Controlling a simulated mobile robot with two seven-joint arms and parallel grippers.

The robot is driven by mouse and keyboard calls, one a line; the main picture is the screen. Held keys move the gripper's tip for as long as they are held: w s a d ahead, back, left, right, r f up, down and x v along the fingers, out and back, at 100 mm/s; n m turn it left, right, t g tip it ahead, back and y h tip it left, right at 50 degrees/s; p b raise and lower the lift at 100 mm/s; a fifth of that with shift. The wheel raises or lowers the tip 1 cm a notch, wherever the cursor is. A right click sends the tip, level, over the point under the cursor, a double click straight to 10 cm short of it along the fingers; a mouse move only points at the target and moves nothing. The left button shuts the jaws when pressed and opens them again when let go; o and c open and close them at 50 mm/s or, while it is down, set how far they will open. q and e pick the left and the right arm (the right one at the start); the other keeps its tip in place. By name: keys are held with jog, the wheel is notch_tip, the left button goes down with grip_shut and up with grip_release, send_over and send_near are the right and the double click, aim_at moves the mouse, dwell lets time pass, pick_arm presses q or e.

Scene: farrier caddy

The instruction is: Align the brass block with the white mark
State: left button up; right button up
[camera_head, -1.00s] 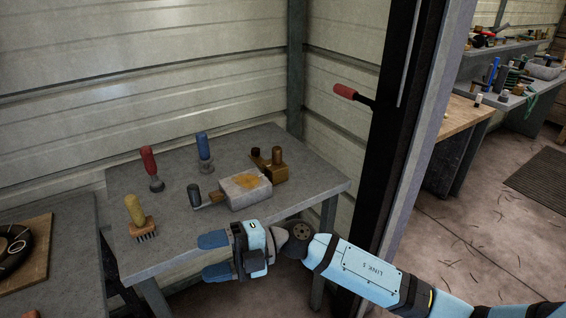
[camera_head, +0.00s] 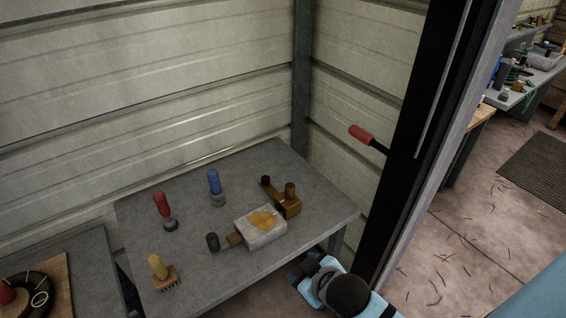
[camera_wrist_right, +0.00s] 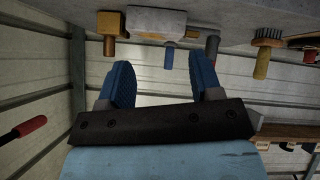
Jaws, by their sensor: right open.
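The brass block (camera_head: 288,205) sits near the back right of the grey table (camera_head: 196,276), with an upright brass post and a dark-tipped arm on it. It also shows in the right wrist view (camera_wrist_right: 110,28), where the scene appears upside down. I cannot make out a white mark for certain. Beside the brass block is a pale grey block (camera_head: 262,236) with a yellow-brown patch on top. My right gripper (camera_wrist_right: 162,80) is open and empty, pointing toward the tabletop objects. My left gripper is not in view.
A blue-handled tool (camera_head: 215,186), a red-handled tool (camera_head: 164,210) and a yellow-handled brush (camera_head: 160,272) stand on the table. A dark-knobbed handle (camera_head: 213,242) extends from the grey block. A red-tipped lever (camera_head: 362,135) juts from a dark post (camera_head: 413,150) at the right.

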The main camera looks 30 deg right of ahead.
jog(key=w+r+n+t+p, duration=0.45)
jog(key=w+r+t, duration=0.25)
jog(key=w+r, duration=0.75)
jog(key=w+a+r+n+g+y, duration=0.15)
jog(key=a+r+n+y, duration=0.25)
jog(key=a+n+y, duration=0.45)
jog(key=w+a+r+n+g+y, duration=0.1)
jog(key=w+a+r+n+y, duration=0.4)
jog(key=n, duration=0.6)
jog(key=n+g+h, duration=1.1)
jog(key=g+h, duration=0.3)
send_over(290, 185)
notch_tip(290, 185, down, 15)
notch_tip(290, 185, down, 13)
jog(key=b, duration=0.7)
jog(key=shift+b, duration=0.3)
